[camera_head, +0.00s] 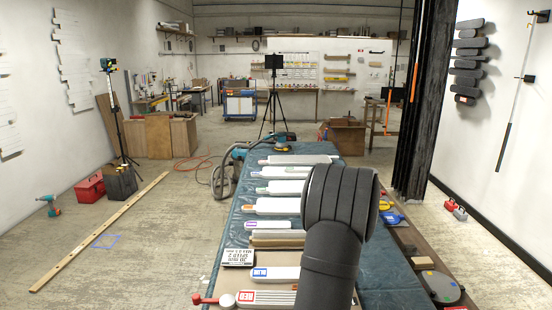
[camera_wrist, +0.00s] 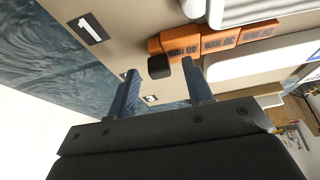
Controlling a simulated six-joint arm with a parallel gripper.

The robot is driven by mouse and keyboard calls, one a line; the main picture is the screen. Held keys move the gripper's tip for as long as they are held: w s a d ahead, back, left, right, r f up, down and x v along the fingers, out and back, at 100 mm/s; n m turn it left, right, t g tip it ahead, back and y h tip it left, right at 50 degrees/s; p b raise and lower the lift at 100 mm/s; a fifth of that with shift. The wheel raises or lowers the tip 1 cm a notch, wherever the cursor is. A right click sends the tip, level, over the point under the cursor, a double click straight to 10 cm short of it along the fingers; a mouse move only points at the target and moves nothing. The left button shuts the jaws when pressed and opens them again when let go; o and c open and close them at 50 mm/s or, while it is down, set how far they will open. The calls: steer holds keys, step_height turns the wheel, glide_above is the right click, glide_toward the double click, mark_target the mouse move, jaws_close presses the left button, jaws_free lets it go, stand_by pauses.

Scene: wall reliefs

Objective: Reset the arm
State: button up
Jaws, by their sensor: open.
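My gripper (camera_wrist: 160,68) shows in the wrist view with its two blue-grey fingers spread apart and nothing between them. Beyond the fingertips are orange blocks (camera_wrist: 220,40) with dark lettering and a small black piece (camera_wrist: 159,67) at their end. I cannot tell how far these are from the fingers. In the head view my dark arm rises over the right side of the long table, and the gripper is hidden.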

steer(key=shift+r, duration=0.1)
steer(key=v, duration=1.7)
steer(key=x, duration=1.7)
steer(key=shift+f, duration=0.2)
step_height(320, 180, up, 3)
steer(key=shift+f, duration=0.1)
steer(key=shift+r, duration=0.5)
